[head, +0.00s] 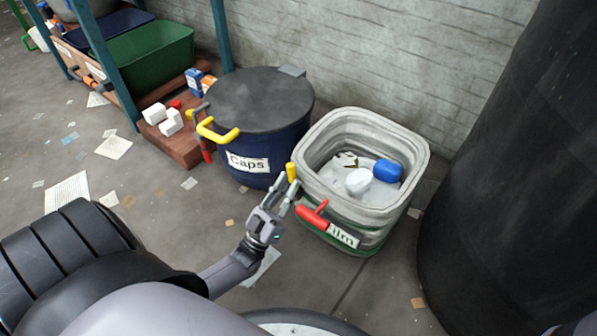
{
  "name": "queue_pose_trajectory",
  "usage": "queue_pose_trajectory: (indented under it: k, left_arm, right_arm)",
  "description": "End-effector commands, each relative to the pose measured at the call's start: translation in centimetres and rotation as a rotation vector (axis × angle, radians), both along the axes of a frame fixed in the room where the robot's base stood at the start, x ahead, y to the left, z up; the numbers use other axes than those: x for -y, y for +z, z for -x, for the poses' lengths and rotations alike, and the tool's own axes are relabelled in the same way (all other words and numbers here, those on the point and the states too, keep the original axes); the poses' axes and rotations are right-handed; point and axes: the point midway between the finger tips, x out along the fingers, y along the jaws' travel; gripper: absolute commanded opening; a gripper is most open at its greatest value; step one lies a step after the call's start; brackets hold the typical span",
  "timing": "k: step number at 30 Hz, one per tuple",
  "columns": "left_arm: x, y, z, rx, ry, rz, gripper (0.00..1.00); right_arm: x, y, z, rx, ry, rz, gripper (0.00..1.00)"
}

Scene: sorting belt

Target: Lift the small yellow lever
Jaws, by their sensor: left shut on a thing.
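The small yellow lever (291,173) stands upright at the left side of the pale grey bin (420,148), just below its rim. My left gripper (284,188) comes in from the lower left and is shut on the small yellow lever. The fingers hide the lever's lower part. A red T-shaped handle (313,216) sits on the bin's front, just right of the gripper, beside a partly hidden label ending in "lm". My right gripper is not in view.
The grey bin holds a blue object (387,171) and a white one (359,181). A dark blue "Caps" bin (262,135) with a larger yellow handle (217,132) stands behind left. A black column (520,170) stands right. Paper scraps litter the floor.

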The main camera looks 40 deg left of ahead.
Motion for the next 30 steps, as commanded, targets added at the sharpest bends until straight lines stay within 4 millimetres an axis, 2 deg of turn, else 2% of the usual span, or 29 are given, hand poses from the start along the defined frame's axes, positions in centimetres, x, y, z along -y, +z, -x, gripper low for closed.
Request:
queue_pose_trajectory:
  k: [8, 21, 22, 30]
  left_arm:
    - [-0.92, -0.21, 0.06, -0.006, 0.000, 0.065, 0.00]
    - [-1.08, -0.22, 0.05, -0.005, 0.000, 0.075, 0.00]
    - [-1.08, -0.22, 0.05, -0.005, 0.001, 0.074, 0.18]
    - [-1.04, -0.14, 0.01, -0.004, 0.000, 0.072, 0.36]
  right_arm:
    - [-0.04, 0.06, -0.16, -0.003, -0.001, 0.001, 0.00]
    - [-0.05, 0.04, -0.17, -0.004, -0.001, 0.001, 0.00]
    - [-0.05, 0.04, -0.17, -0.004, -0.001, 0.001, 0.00]
    - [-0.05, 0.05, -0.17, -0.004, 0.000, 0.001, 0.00]
